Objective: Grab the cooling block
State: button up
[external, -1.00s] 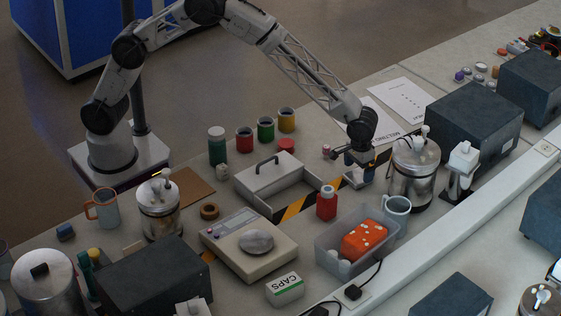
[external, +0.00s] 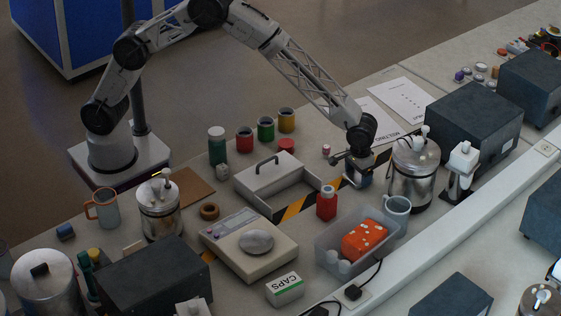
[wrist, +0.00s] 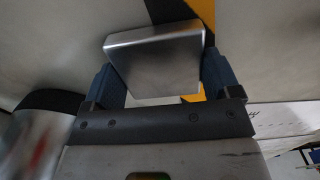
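The cooling block, a silver metal block (wrist: 155,62), shows in the wrist view between the two blue fingers of my gripper (wrist: 160,80). The left finger appears to meet the block's left edge. The right finger is close beside its right edge, with a sliver of yellow showing near the lower corner. I cannot tell whether both fingers press on it. In the external view my gripper (external: 363,176) points down over the bench by the striped tape, left of a steel canister (external: 414,172). The block cannot be made out there.
A red bottle (external: 326,204) and a clear bin with an orange block (external: 364,241) stand in front of my gripper. A light blue mug (external: 397,209) is near the canister. Striped tape (external: 296,207) crosses the bench.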

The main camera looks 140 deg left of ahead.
aim_at(358, 175)
jog(key=c, duration=0.5)
jog(key=shift+r, duration=0.15)
jog(key=shift+r, duration=4.9)
